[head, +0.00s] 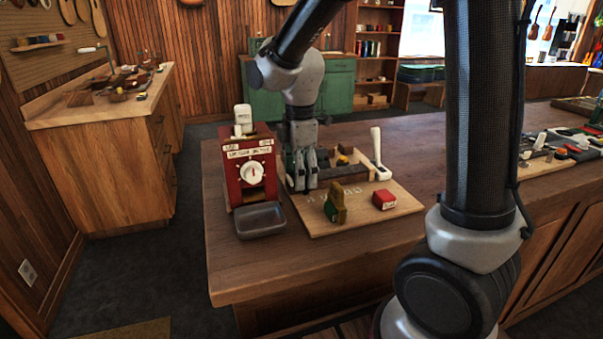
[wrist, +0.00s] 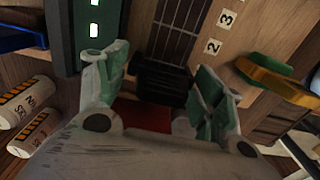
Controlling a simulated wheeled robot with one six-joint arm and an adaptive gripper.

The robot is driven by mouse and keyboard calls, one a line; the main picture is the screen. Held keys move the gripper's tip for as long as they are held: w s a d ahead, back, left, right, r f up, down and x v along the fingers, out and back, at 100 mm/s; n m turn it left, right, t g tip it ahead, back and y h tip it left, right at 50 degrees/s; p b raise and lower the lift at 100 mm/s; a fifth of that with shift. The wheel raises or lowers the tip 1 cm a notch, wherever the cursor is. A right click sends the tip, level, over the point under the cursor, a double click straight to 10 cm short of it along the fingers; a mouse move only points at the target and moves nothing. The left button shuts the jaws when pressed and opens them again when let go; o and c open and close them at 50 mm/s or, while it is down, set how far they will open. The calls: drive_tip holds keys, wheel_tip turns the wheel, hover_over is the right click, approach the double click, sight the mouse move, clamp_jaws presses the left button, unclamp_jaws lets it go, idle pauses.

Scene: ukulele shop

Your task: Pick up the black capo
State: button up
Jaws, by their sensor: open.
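In the wrist view, a dark ribbed block (wrist: 160,82), which looks like the black capo, lies between my gripper's two fingers. My gripper (wrist: 160,95) is open, with a green-padded finger on each side of the block. I cannot tell whether either finger touches it. In the head view, my gripper (head: 304,187) points down over the left part of a wooden board (head: 385,214) on the counter. The capo cannot be made out there, since my fingers cover that spot.
A red machine with a dial (head: 251,171) and a grey tray (head: 261,221) stand left of my gripper. A yellow-green block (head: 335,203), a red box (head: 384,199) and a white-handled lever (head: 379,152) stand to its right. Striped cylinders (wrist: 30,100) lie left in the wrist view.

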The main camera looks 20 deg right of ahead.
drive_tip(key=shift+f, duration=0.6)
drive_tip(key=c, duration=0.8)
drive_tip(key=shift+o, duration=0.2)
